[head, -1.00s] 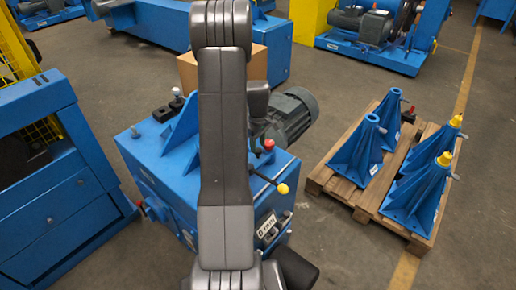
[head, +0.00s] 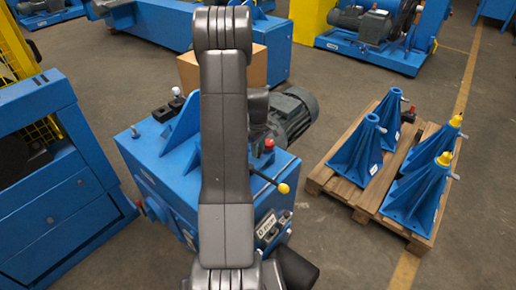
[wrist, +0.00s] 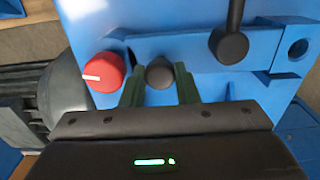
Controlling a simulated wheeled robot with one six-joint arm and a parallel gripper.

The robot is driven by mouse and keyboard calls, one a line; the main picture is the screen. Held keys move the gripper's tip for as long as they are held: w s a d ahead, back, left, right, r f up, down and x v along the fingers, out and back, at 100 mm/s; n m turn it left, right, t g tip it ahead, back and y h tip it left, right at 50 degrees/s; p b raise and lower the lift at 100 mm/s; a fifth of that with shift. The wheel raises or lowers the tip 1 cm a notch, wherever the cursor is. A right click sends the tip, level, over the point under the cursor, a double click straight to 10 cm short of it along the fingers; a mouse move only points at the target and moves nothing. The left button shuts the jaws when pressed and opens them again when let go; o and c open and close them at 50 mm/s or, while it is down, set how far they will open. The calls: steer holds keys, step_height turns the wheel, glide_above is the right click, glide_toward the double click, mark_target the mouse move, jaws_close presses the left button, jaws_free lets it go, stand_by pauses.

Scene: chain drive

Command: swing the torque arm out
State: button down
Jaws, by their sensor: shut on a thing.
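In the wrist view, a blue bar (wrist: 185,52), which looks like the torque arm, lies across the blue machine face and ends at the right in a block with a round hole. A dark round knob (wrist: 160,73) sits near its left part, between the two fingers of my gripper (wrist: 159,85). The fingers are shut on this knob. A black lever with a round end (wrist: 229,46) stands over the bar to the right. In the head view my own arm covers the middle of the blue machine (head: 160,165), and my gripper is hidden.
A red knob (wrist: 104,72) with a white mark is close left of my fingers. In the head view, a yellow-tipped lever (head: 283,188) and a grey motor (head: 291,115) are right of my arm. A pallet (head: 345,192) with blue stands is farther right, with clear floor between.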

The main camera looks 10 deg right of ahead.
steer(key=n, duration=0.1)
steer(key=s+d+n+b, duration=0.1)
steer(key=n, duration=0.1)
steer(key=d+n, duration=0.1)
steer(key=n, duration=0.1)
steer(key=shift+s+b, duration=0.3)
steer(key=shift+s, duration=0.1)
steer(key=shift+s+d+n+b, duration=0.15)
steer(key=shift+d+n, duration=0.35)
steer(key=shift+n, duration=0.5)
steer(key=shift+s+d+n+b, duration=0.15)
steer(key=shift+d+n, duration=0.35)
steer(key=shift+n, duration=0.5)
steer(key=c, duration=1.4)
jaws_free()
step_height(320, 180, up, 14)
steer(key=shift+f+p, duration=0.1)
steer(key=shift+p, duration=0.2)
